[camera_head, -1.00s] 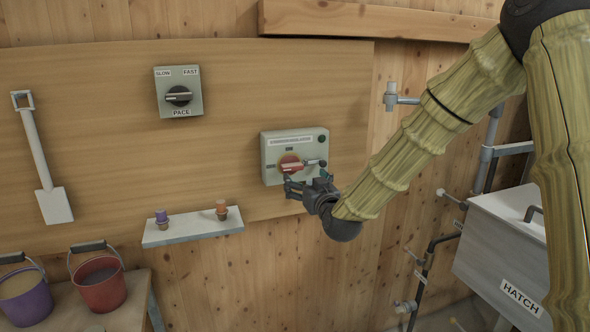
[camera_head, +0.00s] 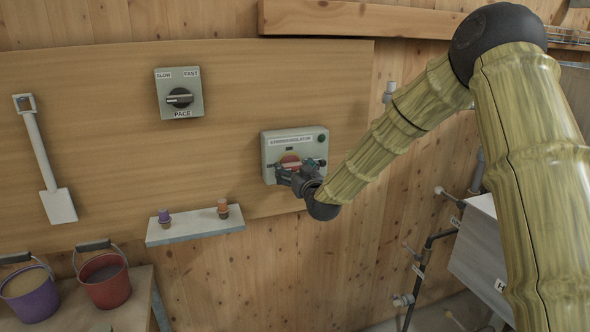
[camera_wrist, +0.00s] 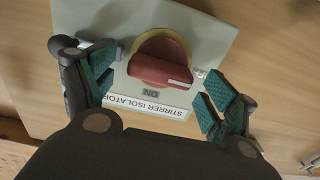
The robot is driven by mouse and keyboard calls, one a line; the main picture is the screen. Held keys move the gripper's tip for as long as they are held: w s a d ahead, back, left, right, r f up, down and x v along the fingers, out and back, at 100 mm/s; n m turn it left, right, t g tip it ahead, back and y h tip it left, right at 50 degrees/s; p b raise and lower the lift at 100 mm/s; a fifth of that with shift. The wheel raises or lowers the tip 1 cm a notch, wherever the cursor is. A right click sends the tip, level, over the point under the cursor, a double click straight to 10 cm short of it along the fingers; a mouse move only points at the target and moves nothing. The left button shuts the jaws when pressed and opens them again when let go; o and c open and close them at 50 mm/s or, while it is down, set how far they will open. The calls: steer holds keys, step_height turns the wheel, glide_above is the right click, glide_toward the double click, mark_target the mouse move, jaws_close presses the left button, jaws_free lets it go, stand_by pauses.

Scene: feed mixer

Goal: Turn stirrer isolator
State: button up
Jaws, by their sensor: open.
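The stirrer isolator (camera_head: 305,139) is a grey box on the wooden board, with a red knob (camera_head: 290,161) on a yellow disc. In the wrist view the isolator (camera_wrist: 225,36) appears upside down, with its "STIRRER ISOLATOR" label and "ON" mark readable. There the red knob (camera_wrist: 160,72) lies between the fingers, its bar nearly level with a slight tilt and its white line toward the right. My gripper (camera_head: 298,170) is in front of the knob and partly hides it. In the wrist view my gripper (camera_wrist: 158,92) is open, with green pads either side, apart from the knob.
The pace switch (camera_head: 180,93) is up and left on the board. A small shelf (camera_head: 195,229) with two stoppers sits below left. A spade (camera_head: 46,165) and red (camera_head: 104,280) and purple (camera_head: 30,292) buckets are further left. Pipes (camera_head: 425,262) and a grey hatch box (camera_head: 480,245) are right.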

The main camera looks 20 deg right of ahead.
steer(key=c, duration=1)
